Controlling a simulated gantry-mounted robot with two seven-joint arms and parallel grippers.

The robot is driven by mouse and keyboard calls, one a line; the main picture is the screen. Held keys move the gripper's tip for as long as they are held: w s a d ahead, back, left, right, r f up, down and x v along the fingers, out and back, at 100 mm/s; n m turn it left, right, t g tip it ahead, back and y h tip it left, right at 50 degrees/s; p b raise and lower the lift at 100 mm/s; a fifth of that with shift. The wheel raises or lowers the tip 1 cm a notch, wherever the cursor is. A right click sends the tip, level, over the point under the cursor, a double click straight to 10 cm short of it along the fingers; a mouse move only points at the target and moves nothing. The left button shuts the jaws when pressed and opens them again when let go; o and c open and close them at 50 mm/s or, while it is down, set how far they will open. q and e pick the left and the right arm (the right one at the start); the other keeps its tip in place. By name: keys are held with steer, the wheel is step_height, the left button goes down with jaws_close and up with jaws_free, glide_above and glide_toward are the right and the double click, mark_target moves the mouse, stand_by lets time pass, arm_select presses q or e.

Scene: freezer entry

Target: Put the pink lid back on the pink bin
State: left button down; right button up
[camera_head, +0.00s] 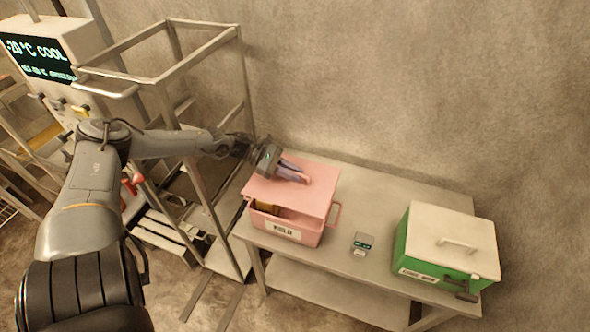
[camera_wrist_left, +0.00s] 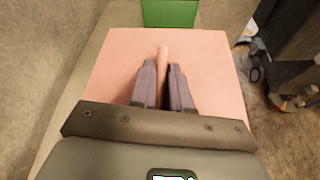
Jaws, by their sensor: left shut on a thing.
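The pink lid (camera_head: 297,190) is over the pink bin (camera_head: 285,226), which stands on the left part of the metal table and carries a "MOLD" label. The lid sits shifted or tilted, and a dark gap with something yellowish-brown shows along the bin's front. My left gripper (camera_head: 292,171) is above the lid, shut on its raised handle. In the left wrist view, the two fingers (camera_wrist_left: 163,82) are on either side of the pink handle (camera_wrist_left: 162,60), and the lid (camera_wrist_left: 212,75) fills the middle. My right gripper is not in view.
A green bin (camera_head: 435,249) with a pale lid stands at the table's right. A small device (camera_head: 362,243) lies between the bins on the metal table (camera_head: 375,200). A metal rack frame (camera_head: 205,110) stands close left of the table. The wall is close behind.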

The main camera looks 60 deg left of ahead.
mark_target(293, 182)
arm_select(q)
steer(key=shift+f+b, duration=2.3)
steer(key=shift+f, duration=0.15)
steer(key=shift+f+b, duration=1.1)
steer(key=shift+f, duration=0.05)
steer(key=shift+r, duration=0.1)
steer(key=shift+f, duration=0.3)
steer(key=c, duration=1)
jaws_free()
steer(key=shift+a, duration=0.1)
